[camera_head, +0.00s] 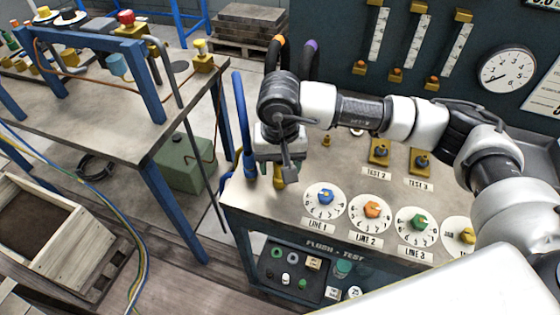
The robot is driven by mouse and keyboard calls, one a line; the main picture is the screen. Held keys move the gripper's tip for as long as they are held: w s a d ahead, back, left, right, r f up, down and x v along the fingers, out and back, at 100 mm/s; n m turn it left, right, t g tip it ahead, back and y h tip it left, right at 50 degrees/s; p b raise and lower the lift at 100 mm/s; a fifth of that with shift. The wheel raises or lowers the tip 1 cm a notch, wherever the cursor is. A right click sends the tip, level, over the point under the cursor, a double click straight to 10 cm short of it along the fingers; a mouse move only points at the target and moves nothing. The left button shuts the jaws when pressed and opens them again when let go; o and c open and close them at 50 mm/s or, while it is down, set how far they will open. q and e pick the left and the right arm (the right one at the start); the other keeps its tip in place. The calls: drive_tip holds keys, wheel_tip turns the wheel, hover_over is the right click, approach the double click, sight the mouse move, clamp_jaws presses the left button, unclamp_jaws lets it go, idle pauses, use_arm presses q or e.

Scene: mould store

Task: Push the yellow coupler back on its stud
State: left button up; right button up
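My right arm reaches in from the right across the bench panel. Its gripper (279,170) points down at the panel's left end. A small yellow piece (280,183) shows just below the fingers; it may be the yellow coupler, but the gripper covers most of it. I cannot tell whether the fingers are closed on it or only beside it. Any stud under it is hidden. My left gripper is not in view.
Dials with blue (325,196), orange (372,209) and green (419,222) knobs line the front. A gap separates the panel from the left workbench (120,110).

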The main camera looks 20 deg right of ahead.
wheel_tip(320, 180, up, 11)
drive_tip(key=shift+f+b, duration=0.1)
drive_tip(key=shift+b, duration=0.5)
drive_tip(key=shift+s+f, duration=0.1)
